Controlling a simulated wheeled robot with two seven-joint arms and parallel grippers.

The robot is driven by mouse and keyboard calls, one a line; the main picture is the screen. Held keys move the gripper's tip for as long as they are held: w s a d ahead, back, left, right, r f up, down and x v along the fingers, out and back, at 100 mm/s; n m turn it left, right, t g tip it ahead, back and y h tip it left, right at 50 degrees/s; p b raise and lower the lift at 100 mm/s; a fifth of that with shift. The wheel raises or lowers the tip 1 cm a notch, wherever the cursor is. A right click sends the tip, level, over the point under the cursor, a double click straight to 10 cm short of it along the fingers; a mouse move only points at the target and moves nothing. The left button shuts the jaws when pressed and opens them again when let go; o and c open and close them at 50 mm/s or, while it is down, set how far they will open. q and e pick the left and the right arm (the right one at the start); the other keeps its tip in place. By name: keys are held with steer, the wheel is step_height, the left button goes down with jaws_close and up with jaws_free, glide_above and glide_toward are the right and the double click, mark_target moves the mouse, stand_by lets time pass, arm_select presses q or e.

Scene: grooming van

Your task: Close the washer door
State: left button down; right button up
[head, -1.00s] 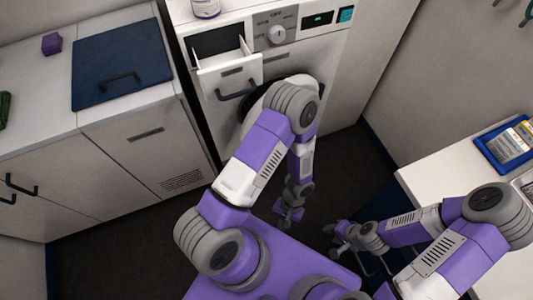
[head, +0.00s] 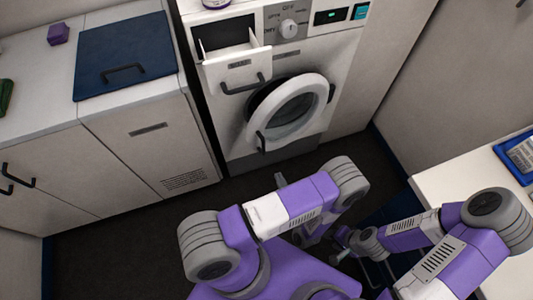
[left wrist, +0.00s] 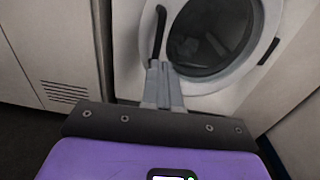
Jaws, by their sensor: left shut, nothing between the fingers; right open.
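The washer door (head: 312,121) is a white ring with a dark window, hinged on the right. It looks ajar: a dark crescent of the opening shows behind its left and upper edge. Its black handle (head: 260,142) is at the lower left. In the left wrist view the door (left wrist: 262,62) fills the upper right, with its handle (left wrist: 159,32) just beyond my fingertips. My left gripper (head: 280,181) is shut and empty, low in front of the door; its fingers also show in the left wrist view (left wrist: 163,80). I cannot tell whether they touch the handle. My right gripper (head: 341,236) is open, partly hidden, apart from the washer.
The washer's detergent drawer (head: 237,70) is pulled out above the door. A counter with a dark blue lid (head: 125,55) stands left. A white table (head: 480,185) with a blue tray (head: 520,158) is at the right. Dark floor is clear before the left cabinets.

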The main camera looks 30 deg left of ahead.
mark_target(264, 146)
arm_select(q)
steer(key=b+x, duration=0.2)
steer(key=x, duration=1)
steer(key=shift+f, duration=0.1)
arm_select(e)
step_height(264, 146, down, 2)
steer(key=shift+f, duration=0.1)
